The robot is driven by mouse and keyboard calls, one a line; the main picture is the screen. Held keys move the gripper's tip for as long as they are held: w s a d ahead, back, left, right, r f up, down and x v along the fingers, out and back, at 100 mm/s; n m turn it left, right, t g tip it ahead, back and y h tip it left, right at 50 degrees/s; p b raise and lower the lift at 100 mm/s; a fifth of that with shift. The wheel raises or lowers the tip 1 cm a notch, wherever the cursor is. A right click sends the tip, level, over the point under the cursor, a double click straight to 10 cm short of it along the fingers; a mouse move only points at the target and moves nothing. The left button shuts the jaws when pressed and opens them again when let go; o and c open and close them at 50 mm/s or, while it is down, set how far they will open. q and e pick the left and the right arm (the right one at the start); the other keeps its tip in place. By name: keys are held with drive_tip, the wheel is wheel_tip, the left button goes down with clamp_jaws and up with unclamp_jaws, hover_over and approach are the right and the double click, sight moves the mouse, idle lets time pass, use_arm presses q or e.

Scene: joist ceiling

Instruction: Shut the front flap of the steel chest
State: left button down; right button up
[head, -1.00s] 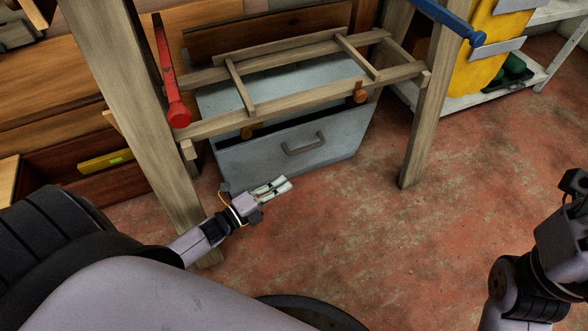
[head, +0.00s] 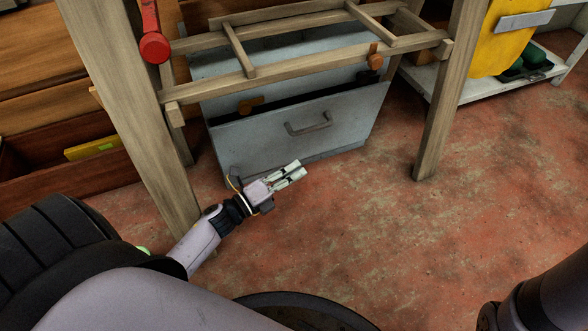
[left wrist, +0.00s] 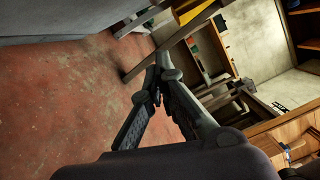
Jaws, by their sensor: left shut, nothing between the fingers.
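The grey steel chest (head: 215,66) stands under a wooden frame in the head view. Its front flap (head: 270,140), with a dark bar handle (head: 308,124), leans outward at the top, leaving a dark gap behind its upper edge. My left gripper (head: 298,172) is shut and empty, in front of the flap's lower part and apart from its handle. In the left wrist view my left gripper (left wrist: 155,92) shows its fingers, and a grey panel fills the upper left; I cannot tell which part it is. My right gripper is out of view.
Wooden rails (head: 300,70) cross above the chest, with posts (head: 450,100) on both sides. A red-handled tool (head: 154,45) hangs at the left. A low white shelf (head: 470,90) stands at the right. The red floor (head: 400,230) in front is clear.

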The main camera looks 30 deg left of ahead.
use_arm(q)
drive_tip(key=w+r+b, duration=0.1)
drive_tip(key=w+b, duration=0.3)
drive_tip(key=w, duration=0.5)
drive_tip(key=shift+r+b, duration=0.35)
drive_tip(key=shift+b, duration=0.05)
drive_tip(key=shift+w, duration=0.1)
